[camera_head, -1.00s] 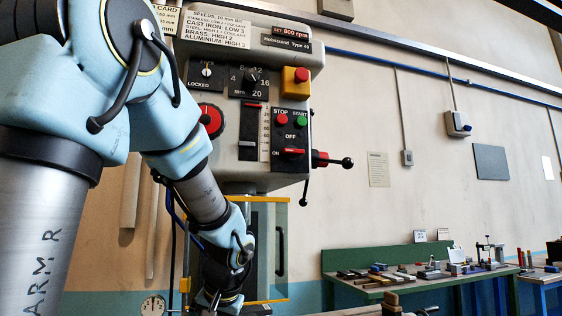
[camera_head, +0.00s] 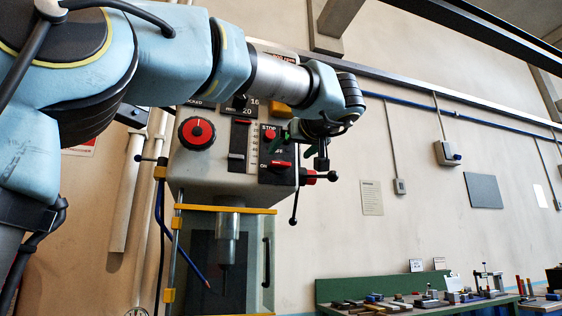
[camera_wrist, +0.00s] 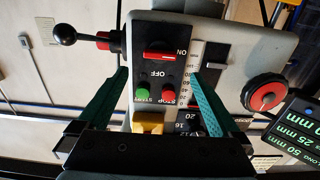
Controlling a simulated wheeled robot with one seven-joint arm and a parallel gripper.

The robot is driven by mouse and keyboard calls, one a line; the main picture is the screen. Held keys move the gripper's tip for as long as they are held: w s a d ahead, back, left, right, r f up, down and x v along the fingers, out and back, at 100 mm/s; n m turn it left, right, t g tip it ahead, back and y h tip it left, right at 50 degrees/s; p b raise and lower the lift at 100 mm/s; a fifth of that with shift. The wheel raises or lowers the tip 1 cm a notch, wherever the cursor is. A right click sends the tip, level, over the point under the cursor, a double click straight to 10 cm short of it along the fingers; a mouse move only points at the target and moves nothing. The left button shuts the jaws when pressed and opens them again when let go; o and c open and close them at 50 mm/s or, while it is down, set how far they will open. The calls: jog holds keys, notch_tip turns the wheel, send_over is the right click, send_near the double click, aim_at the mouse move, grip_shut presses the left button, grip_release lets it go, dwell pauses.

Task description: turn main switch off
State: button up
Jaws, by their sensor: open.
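The main switch is a red handle (camera_head: 280,164) low on the drill's black control panel. It lies level, in line with the ON label, with OFF printed above it. It also shows in the wrist view (camera_wrist: 160,56), where the picture is upside down. My gripper (camera_wrist: 158,74) is open, its teal fingers either side of the panel in that view, and nothing is between them. I see no contact with the switch. In the head view my gripper is in front of the panel's upper right and hides the START button.
The green START button (camera_wrist: 142,95) and red STOP button (camera_wrist: 168,95) sit close to the switch. A black-knobbed lever (camera_head: 328,177) sticks out at the right of the drill head. A large red knob (camera_head: 197,133) is at the left. The cluttered workbench (camera_head: 330,291) stands apart at right.

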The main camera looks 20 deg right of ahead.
aim_at(282, 162)
jog(key=w, duration=0.2)
jog(key=w+p, duration=0.1)
jog(key=w, duration=0.2)
jog(key=w+d+p, duration=0.1)
jog(key=w, duration=0.1)
jog(key=shift+w, duration=0.35)
jog(key=c, duration=1.4)
